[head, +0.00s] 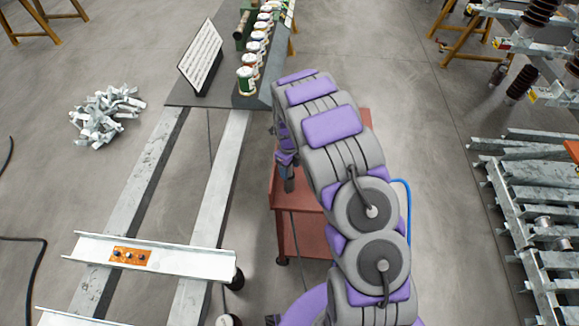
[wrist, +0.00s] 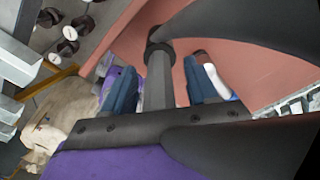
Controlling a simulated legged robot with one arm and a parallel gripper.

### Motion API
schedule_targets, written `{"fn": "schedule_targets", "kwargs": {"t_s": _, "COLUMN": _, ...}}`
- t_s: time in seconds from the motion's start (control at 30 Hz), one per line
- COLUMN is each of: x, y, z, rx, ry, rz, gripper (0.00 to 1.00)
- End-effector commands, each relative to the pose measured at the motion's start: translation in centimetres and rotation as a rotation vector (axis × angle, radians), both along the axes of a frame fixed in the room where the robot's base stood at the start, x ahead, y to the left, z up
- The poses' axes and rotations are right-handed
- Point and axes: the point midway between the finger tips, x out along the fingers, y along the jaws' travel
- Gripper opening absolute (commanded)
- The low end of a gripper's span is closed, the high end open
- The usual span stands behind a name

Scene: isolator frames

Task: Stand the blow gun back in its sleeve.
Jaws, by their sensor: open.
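In the wrist view my gripper (wrist: 158,68) is open, with its two blue fingers apart. A grey faceted rod with a black collar (wrist: 158,72) stands between the fingers, with a visible gap on each side. I cannot tell whether it is part of the blow gun or of its sleeve. A large black curved shape (wrist: 245,30) crosses the upper right and is too close to identify. In the head view my arm covers much of the red cart (head: 302,236), and my gripper (head: 287,172) is mostly hidden at its left edge. No sleeve is clearly identifiable.
A blue hose (head: 406,200) shows right of my arm. A dark bench (head: 200,98) with several jars and a sign stands beyond. Steel rails (head: 215,190) lie left, a metal rack (head: 540,215) right. Open floor (head: 440,150) lies between the cart and the rack.

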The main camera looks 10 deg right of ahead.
Motion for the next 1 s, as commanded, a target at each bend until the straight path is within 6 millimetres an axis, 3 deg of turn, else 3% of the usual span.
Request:
{"fn": "schedule_targets", "kwargs": {"t_s": 0.13, "x": 0.0, "y": 0.0, "z": 0.6, "rx": 0.0, "ry": -0.001, "rz": 0.0, "gripper": 0.58}}
{"fn": "schedule_targets", "kwargs": {"t_s": 0.27, "x": 0.1, "y": 0.0, "z": 2.4, "rx": 0.0, "ry": -0.001, "rz": 0.0, "gripper": 0.58}}
{"fn": "schedule_targets", "kwargs": {"t_s": 0.7, "x": 0.3, "y": 0.1, "z": 12.2, "rx": 0.0, "ry": -0.004, "rz": -0.001, "gripper": 0.58}}
{"fn": "schedule_targets", "kwargs": {"t_s": 1.0, "x": 0.3, "y": 0.2, "z": 16.5, "rx": -0.001, "ry": -0.001, "rz": 0.0, "gripper": 0.58}}
